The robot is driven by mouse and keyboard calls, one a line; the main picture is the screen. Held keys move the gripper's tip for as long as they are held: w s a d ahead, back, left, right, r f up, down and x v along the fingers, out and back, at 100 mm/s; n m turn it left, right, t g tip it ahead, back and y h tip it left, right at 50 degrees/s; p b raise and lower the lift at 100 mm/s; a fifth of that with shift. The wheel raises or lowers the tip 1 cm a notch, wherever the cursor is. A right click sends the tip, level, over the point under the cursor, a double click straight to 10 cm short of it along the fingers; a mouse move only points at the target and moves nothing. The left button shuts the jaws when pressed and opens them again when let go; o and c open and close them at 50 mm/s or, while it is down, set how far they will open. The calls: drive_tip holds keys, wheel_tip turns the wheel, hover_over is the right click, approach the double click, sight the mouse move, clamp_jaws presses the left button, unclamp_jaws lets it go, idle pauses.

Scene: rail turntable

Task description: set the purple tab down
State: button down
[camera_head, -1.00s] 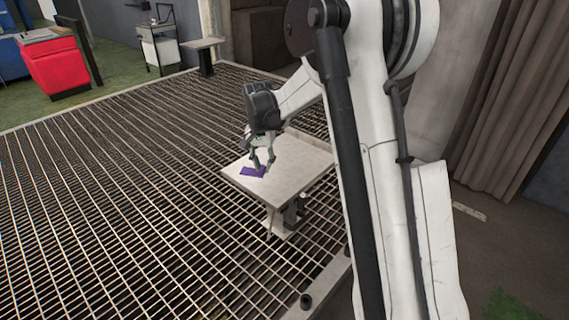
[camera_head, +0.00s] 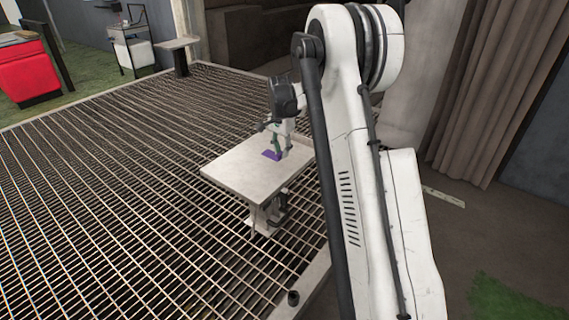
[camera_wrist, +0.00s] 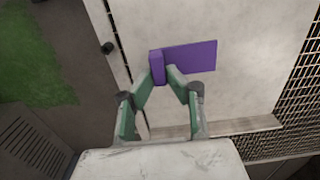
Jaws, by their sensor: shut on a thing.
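The purple tab (camera_head: 269,155) is over the pale square tabletop (camera_head: 235,175), toward its far right part. In the wrist view the purple tab (camera_wrist: 195,57) shows a flat plate with a raised block at its left end. My gripper (camera_wrist: 167,76) has its green fingers closed at that block. It also shows in the head view (camera_head: 278,148), above the table. I cannot tell whether the plate touches the tabletop.
The table stands on a wide metal grating (camera_head: 110,190). The near left part of the tabletop is bare. A red cabinet (camera_head: 28,72) and a small stand (camera_head: 132,50) are far back left. A brown curtain (camera_head: 470,100) hangs at the right.

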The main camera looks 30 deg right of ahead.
sight(285, 168)
drive_tip(key=shift+s+d+f, duration=0.2)
drive_tip(key=shift+d+f, duration=0.2)
drive_tip(key=shift+d, duration=0.2)
drive_tip(key=shift+f+b, duration=0.5)
drive_tip(key=shift+f, duration=1.5)
drive_tip(key=shift+f, duration=0.15)
drive_tip(key=c, duration=1.7)
unclamp_jaws()
drive_tip(key=shift+c, duration=0.2)
